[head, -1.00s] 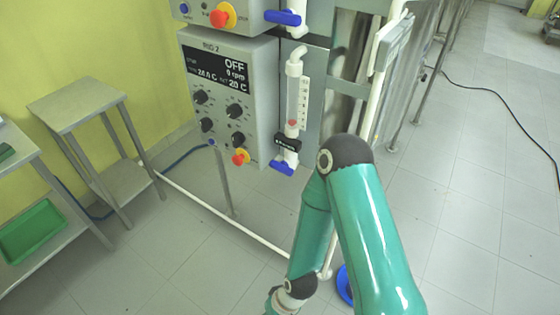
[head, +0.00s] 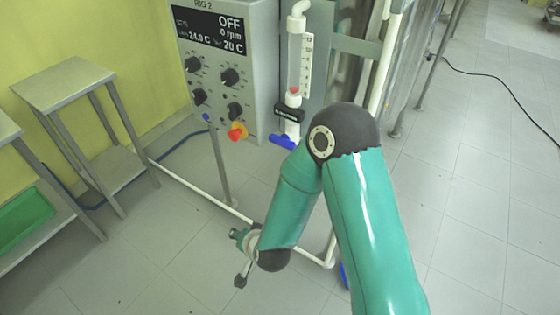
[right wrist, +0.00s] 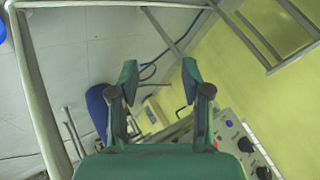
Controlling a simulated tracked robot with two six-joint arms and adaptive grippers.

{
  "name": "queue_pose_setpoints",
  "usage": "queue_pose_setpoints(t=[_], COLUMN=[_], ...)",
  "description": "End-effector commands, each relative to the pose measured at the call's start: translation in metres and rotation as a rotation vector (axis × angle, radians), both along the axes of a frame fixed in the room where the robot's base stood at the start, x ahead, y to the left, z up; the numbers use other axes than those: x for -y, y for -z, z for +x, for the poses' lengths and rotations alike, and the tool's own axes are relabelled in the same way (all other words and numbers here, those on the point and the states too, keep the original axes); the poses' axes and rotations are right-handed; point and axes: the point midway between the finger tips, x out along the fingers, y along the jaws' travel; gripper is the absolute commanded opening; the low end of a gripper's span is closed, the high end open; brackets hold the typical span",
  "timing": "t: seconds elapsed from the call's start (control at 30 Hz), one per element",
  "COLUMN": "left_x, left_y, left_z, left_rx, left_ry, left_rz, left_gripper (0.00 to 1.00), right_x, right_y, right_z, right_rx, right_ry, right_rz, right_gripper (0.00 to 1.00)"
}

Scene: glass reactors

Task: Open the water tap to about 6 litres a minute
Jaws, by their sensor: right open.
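The water tap's blue handle (head: 283,141) sits at the lower end of the clear flow tube (head: 295,62), under a black block (head: 289,112) on the front of the rig. A red float (head: 294,91) rests low in the tube. My right gripper (head: 240,260) is below and left of the tap, near the floor in the picture, clear of the handle. The right wrist view shows its two fingers (right wrist: 160,82) wide apart with nothing between them. A blue shape (right wrist: 97,108) there is partly behind a finger; I cannot tell what it is. My left gripper is not in view.
The RIG 2 control box (head: 262,60), reading OFF and 0 rpm, stands left of the tube, with knobs and a red button (head: 237,132). A white pipe (head: 205,195) runs low across the front. A grey side table (head: 65,80) stands left. Open floor lies right.

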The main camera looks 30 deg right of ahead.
Motion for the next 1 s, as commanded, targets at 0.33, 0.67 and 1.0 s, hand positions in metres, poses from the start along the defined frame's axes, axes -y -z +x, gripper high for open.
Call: queue_pose_setpoints(t=[0.33,0.67,1.0], left_x=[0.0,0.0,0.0], left_y=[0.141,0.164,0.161], left_z=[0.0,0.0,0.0], left_rx=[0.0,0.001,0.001], left_ry=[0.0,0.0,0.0], left_rz=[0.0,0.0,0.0], left_gripper=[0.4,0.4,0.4], right_x=[0.062,0.088,0.128], right_y=[-0.111,-0.15,-0.15], right_z=[0.032,-0.003,0.033], right_rx=[0.819,1.057,1.057], right_ry=[0.778,1.011,1.016], right_rz=[0.251,0.361,0.356], right_gripper=[0.48,0.48,0.48])
